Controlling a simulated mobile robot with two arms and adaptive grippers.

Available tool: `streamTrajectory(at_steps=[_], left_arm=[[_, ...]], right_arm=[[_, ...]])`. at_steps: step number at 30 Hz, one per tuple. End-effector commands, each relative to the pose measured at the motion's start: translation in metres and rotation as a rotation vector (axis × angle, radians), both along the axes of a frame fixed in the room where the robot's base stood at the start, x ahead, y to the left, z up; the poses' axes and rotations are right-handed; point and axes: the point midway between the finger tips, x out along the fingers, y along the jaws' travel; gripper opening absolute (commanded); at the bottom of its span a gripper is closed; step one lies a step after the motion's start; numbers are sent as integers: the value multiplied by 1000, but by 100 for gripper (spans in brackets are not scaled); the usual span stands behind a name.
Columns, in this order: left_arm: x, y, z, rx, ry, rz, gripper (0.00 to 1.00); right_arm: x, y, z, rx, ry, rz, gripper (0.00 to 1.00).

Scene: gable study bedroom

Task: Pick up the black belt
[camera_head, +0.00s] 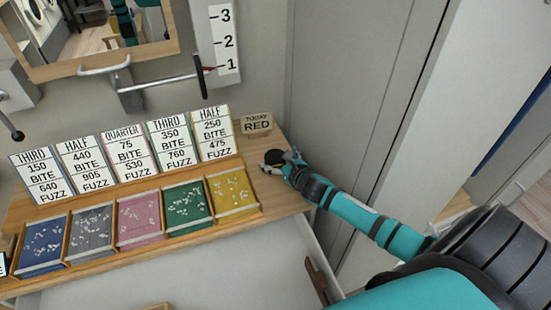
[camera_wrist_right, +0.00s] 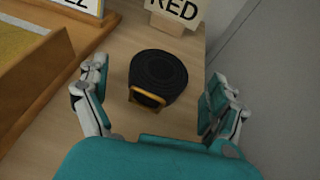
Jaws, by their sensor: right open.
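The black belt (camera_wrist_right: 160,74) is a rolled black coil with a yellow buckle, lying on the wooden desk top. In the right wrist view it sits between the two fingers of my right gripper (camera_wrist_right: 158,100). The fingers are spread wide, with gaps on both sides of the coil. In the head view my right gripper (camera_head: 272,167) is at the desk's right end, and the dark belt (camera_head: 274,157) shows beside its fingers, partly covered. My left gripper is not in either view.
A small sign reading "TODAY RED" (camera_head: 257,124) stands just behind the belt. A tray with yellow lining (camera_head: 233,190) and upright number cards (camera_head: 213,135) stand to the left. A grey wall or cabinet panel (camera_head: 345,100) rises close on the right.

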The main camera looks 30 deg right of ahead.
Motion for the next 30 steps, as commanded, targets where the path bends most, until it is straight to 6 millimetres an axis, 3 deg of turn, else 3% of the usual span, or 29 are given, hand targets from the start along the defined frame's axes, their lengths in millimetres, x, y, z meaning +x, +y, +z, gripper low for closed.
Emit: streamTrajectory(at_steps=[6,16,30], left_arm=[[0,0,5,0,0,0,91],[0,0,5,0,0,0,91],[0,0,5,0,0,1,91]], right_arm=[[26,-3,-8,2,0,-2,94],[30,-3,-11,0,0,0,93],[30,-4,-11,0,0,0,32]])
